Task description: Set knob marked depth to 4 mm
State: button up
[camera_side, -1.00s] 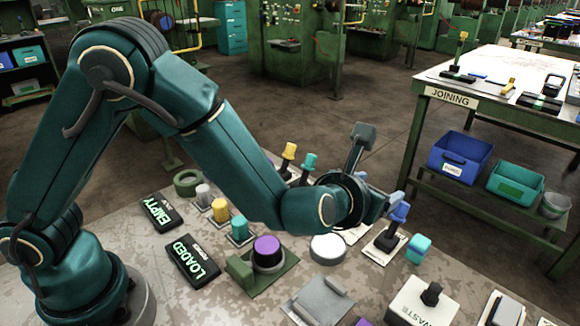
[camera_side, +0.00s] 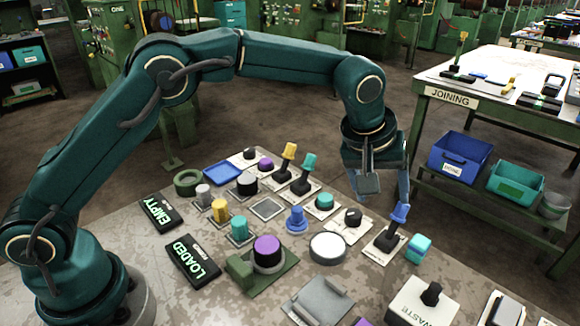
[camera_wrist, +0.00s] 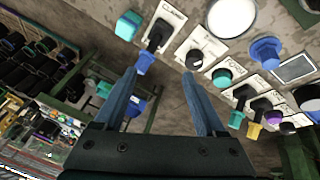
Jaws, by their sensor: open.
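Several knobs stand on white plates on the bench, and I cannot read which is marked depth. A black knob with a light pointer mark (camera_side: 350,216) sits on a white plate at the right of the middle row. It also shows in the wrist view (camera_wrist: 194,59), just beyond the right finger's tip. Other black knobs stand further back, one at mid-bench (camera_side: 247,183) and one at the far edge (camera_side: 249,154). My gripper (camera_side: 400,192) is raised at the bench's right far side, pointing down. In the wrist view my gripper (camera_wrist: 158,76) is open with nothing between its fingers.
A blue-handled lever (camera_side: 398,214) stands close by my gripper, with its blue tip near the left finger in the wrist view. A teal knob (camera_side: 324,202), a blue knob (camera_side: 296,219) and a white disc (camera_side: 328,248) are nearby. Yellow (camera_side: 288,155) and teal levers stand further back.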

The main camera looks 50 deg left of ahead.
jog(key=m+y, duration=0.2)
send_near(354, 213)
jog(key=shift+w+a+f+g, duration=0.2)
jog(key=shift+w+f+g, duration=0.2)
jog(key=shift+w+f, duration=0.6)
jog(key=shift+f, duration=0.75)
jog(key=shift+x, duration=2.2)
grip_shut()
